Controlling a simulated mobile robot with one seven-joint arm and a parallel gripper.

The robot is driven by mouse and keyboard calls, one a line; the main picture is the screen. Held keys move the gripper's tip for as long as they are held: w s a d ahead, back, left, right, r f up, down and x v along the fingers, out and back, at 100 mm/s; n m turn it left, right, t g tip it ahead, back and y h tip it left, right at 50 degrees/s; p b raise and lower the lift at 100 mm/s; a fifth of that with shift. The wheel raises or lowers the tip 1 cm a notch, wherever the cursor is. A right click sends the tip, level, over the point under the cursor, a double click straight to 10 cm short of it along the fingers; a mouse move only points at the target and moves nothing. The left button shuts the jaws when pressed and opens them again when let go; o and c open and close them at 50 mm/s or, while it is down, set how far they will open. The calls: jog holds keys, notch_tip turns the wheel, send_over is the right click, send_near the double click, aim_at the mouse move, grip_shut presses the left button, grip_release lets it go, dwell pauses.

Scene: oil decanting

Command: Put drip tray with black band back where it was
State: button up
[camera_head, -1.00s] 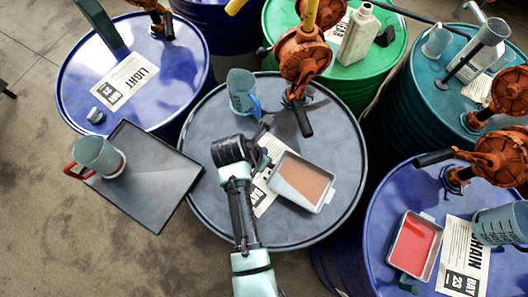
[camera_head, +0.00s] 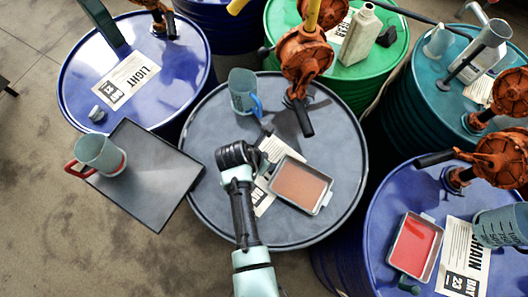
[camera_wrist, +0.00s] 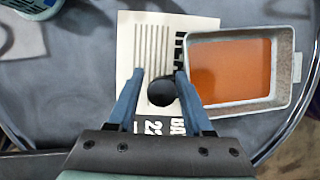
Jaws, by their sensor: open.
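A shallow pale metal drip tray (camera_head: 328,197) holding orange-brown liquid lies on the grey drum, partly over a paper label (camera_head: 262,203). In the wrist view the tray (camera_wrist: 284,105) is right of my gripper (camera_wrist: 160,75), apart from the fingers. My gripper (camera_head: 262,152) is open above the label, left of the tray. A round black thing (camera_wrist: 162,92) shows between the fingers; I cannot tell what it is. Another drip tray (camera_head: 408,272), with red liquid, lies on the right blue drum. I cannot make out a black band on either tray.
On the grey drum (camera_head: 225,215) stand a blue-handled jug (camera_head: 242,95) and an orange pump (camera_head: 303,55). A red-handled jug (camera_head: 100,155) stands on a dark flat tray (camera_head: 150,190) at left. The grey drum's lower left is clear.

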jog(key=shift+r, duration=0.15)
jog(key=v, duration=1.2)
jog(key=w+r+m+t+y, duration=0.1)
jog(key=w+r+m+t, duration=0.45)
jog(key=w+r, duration=0.55)
jog(key=w+r+m+t+y, duration=0.1)
jog(key=w+r+m+t, duration=0.25)
jog(key=r, duration=0.85)
jog(key=w+r+m+t+y, duration=0.1)
jog(key=w+r+m+t, duration=0.3)
jog(key=r, duration=0.8)
jog(key=s+r+m+t, duration=0.3)
jog(key=s+r+m, duration=0.1)
jog(key=r, duration=0.6)
jog(key=s+d+r+m+t, duration=0.1)
jog(key=s+r+m+t, duration=0.3)
jog(key=s+r, duration=0.3)
jog(key=s+r+m+t, duration=0.4)
jog(key=s+r+m, duration=0.2)
jog(key=r, duration=0.9)
jog(key=shift+d, duration=0.4)
